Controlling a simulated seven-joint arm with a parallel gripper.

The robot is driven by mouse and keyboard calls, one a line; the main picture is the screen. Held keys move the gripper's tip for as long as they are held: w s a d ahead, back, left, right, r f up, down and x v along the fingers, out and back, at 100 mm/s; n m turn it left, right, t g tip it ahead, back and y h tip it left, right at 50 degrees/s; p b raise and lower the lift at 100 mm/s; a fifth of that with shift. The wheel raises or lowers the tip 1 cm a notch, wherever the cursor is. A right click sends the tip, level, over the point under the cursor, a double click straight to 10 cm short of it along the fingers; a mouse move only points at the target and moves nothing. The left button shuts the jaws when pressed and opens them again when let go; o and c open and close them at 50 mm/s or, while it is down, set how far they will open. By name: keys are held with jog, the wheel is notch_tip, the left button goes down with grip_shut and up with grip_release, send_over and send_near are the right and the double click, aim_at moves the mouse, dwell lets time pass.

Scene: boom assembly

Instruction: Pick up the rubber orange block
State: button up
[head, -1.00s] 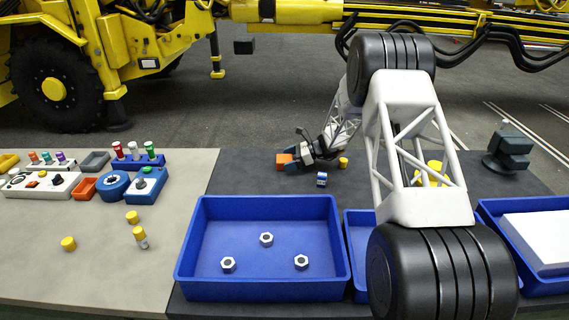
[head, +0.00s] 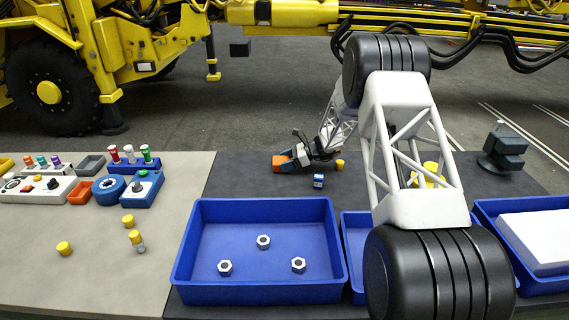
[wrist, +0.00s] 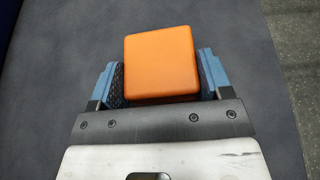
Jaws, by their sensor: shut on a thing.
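The orange block (wrist: 161,62) sits between the two blue fingers of my gripper (wrist: 161,82) in the wrist view. The fingers are shut on its left and right sides. In the head view the orange block (head: 280,160) shows small at the tip of my gripper (head: 287,162), low over the dark part of the table near its far edge. I cannot tell whether the block still touches the table.
A small blue and white piece (head: 318,181) and a yellow cap (head: 339,164) lie close to my gripper. A blue tray (head: 186,250) with three nuts stands in front. Other blue trays stand to the right, partly behind my arm. A dark clamp-like device (head: 504,150) stands at far right.

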aim_at(286, 160)
notch_tip(286, 160, up, 10)
jog(key=shift+f, duration=0.15)
dwell(0.4)
